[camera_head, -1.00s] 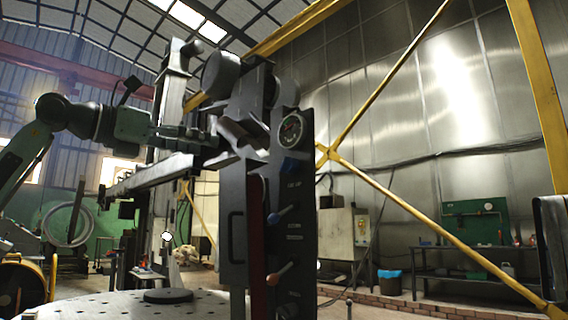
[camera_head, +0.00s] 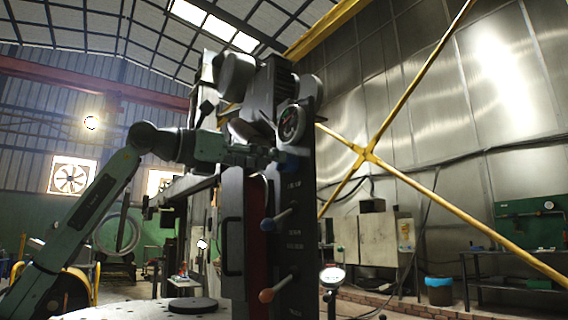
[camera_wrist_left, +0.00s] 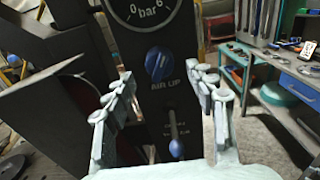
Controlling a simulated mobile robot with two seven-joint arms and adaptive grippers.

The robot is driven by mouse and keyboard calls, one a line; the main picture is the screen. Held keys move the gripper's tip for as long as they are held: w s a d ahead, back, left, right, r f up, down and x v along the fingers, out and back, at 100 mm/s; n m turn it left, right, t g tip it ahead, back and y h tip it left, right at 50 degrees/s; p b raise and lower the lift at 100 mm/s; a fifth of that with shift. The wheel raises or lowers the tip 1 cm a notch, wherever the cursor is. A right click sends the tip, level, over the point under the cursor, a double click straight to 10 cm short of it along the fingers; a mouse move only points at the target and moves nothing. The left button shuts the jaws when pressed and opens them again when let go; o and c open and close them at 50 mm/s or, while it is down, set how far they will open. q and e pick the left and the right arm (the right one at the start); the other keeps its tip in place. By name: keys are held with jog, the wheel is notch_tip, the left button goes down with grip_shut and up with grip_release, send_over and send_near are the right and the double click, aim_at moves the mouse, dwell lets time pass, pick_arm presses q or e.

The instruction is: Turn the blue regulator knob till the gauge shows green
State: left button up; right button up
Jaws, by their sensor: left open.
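The blue regulator knob (camera_wrist_left: 159,64) sits on the dark panel above the words AIR UP in the left wrist view. The round gauge (camera_wrist_left: 146,8) is just above it, marked bar and cut off at the top, so its needle is hidden there. In the head view the gauge (camera_head: 291,124) has a dark face with a little green and red, too small to read. My left gripper (camera_wrist_left: 164,88) is open, its fingers on either side of the knob and apart from it. In the head view my left gripper (camera_head: 276,156) is at the panel near the knob. My right gripper is not in view.
Below the knob are a blue-ended lever (camera_head: 268,224) and an orange-ended lever (camera_head: 266,295) on the panel. A handle (camera_head: 228,246) stands out on the column's side. A workbench (camera_wrist_left: 284,98) stands behind at right in the wrist view.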

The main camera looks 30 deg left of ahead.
aim_at(281, 167)
pick_arm(q)
jog(key=shift+x, duration=2.1)
jog(key=c, duration=1.2)
